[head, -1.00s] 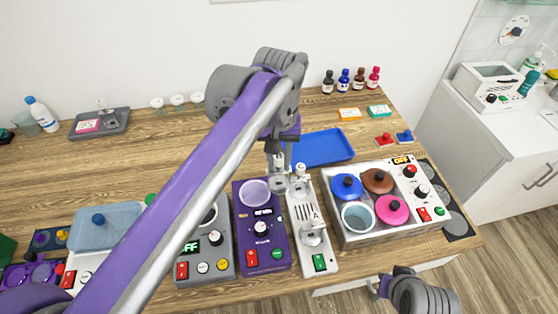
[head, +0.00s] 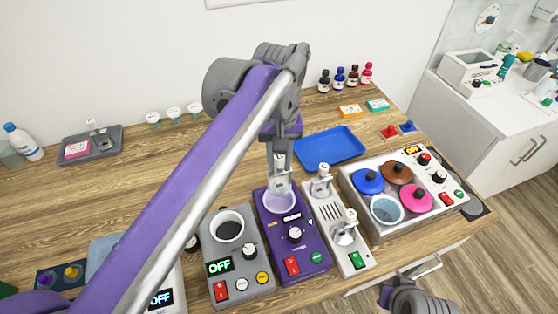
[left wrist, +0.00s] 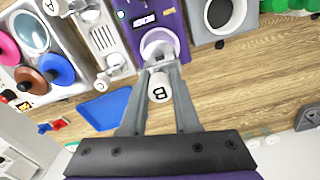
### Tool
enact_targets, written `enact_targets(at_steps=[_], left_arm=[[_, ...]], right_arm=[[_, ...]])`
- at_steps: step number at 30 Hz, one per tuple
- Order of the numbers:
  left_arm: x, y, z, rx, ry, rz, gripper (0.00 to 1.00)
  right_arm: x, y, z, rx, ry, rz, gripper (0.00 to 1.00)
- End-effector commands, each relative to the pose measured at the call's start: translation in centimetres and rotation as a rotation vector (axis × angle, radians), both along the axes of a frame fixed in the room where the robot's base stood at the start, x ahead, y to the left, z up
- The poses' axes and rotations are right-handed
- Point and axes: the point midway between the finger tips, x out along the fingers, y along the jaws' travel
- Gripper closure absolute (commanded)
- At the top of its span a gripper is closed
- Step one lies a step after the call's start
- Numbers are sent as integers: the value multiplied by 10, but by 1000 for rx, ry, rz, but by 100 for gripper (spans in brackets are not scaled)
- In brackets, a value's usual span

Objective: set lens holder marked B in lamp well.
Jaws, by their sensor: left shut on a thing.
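My left gripper (head: 281,166) is shut on a white lens holder (head: 282,182). In the left wrist view, the holder (left wrist: 158,92) shows a black B on its top, between the fingers (left wrist: 158,82). It is upright over the far edge of a pale round well (head: 281,203) in the purple unit. The well also shows in the left wrist view (left wrist: 157,42). I cannot tell whether the holder's lower end touches it. A second holder (head: 321,182) stands at the back of the white slotted unit. My right gripper (head: 393,296) is low at the right, its jaws unclear.
The grey unit (head: 236,262) with a dark round opening stands left of the purple unit. The white slotted unit (head: 328,214) stands close at the right, beside a tray of coloured lidded pots (head: 430,214). A blue tray (head: 330,147) lies behind. The wood behind the purple unit is clear.

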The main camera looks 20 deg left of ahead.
Motion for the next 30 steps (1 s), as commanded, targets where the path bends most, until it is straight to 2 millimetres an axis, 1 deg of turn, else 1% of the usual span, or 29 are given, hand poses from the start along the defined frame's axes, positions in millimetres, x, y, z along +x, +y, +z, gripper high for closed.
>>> enact_targets(at_steps=[5,8,17,30], left_arm=[[0,0,-1,0,0,6,100],[0,0,-7,0,1,7,100],[0,0,-36,1,1,7,100],[0,0,-78,0,0,6,100]], right_arm=[[-1,0,-2,0,1,0,100],[-2,0,-7,0,3,0,100],[-7,0,-31,0,13,0,100],[-10,0,-54,0,21,0,100]])
